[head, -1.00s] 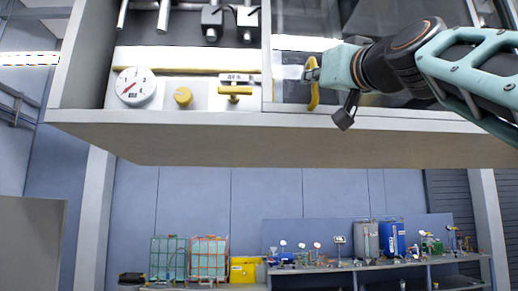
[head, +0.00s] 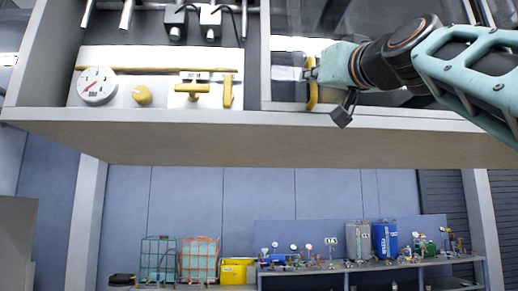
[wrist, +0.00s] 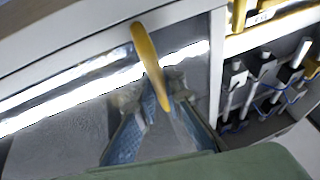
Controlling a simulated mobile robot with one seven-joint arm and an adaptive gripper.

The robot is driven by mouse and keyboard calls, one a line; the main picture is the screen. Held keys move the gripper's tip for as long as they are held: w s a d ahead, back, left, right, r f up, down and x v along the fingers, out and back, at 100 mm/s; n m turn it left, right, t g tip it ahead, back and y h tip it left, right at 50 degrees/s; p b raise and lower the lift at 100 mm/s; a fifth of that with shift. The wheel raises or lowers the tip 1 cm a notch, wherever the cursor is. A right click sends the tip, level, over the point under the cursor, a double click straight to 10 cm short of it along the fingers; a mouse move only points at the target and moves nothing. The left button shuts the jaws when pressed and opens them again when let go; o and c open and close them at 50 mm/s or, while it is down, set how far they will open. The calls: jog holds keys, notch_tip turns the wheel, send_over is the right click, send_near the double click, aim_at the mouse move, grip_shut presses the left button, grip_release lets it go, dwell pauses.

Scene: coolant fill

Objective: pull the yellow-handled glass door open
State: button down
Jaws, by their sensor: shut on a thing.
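The glass door (head: 285,55) is a dark framed pane at the right of the wall cabinet in the head view. Its curved yellow handle (head: 311,93) stands near the pane's left edge. My gripper (head: 308,73) reaches in from the right and is shut on the handle. In the wrist view the yellow handle (wrist: 149,58) passes between the two fingers of my gripper (wrist: 155,90). The fingers hide part of the handle. The cabinet front left of the door is uncovered.
The uncovered part holds a round gauge (head: 97,85), a yellow knob (head: 141,95), a yellow T-handle (head: 194,88) and a yellow lever (head: 229,91). The cabinet's lower ledge (head: 200,125) runs below my gripper. A bench (head: 370,266) with tanks stands far behind.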

jog(key=shift+d+f, duration=0.1)
jog(key=shift+d, duration=0.25)
jog(key=c, duration=2.3)
grip_release()
jog(key=shift+o, duration=0.2)
jog(key=v, duration=1.2)
jog(key=shift+d, duration=0.1)
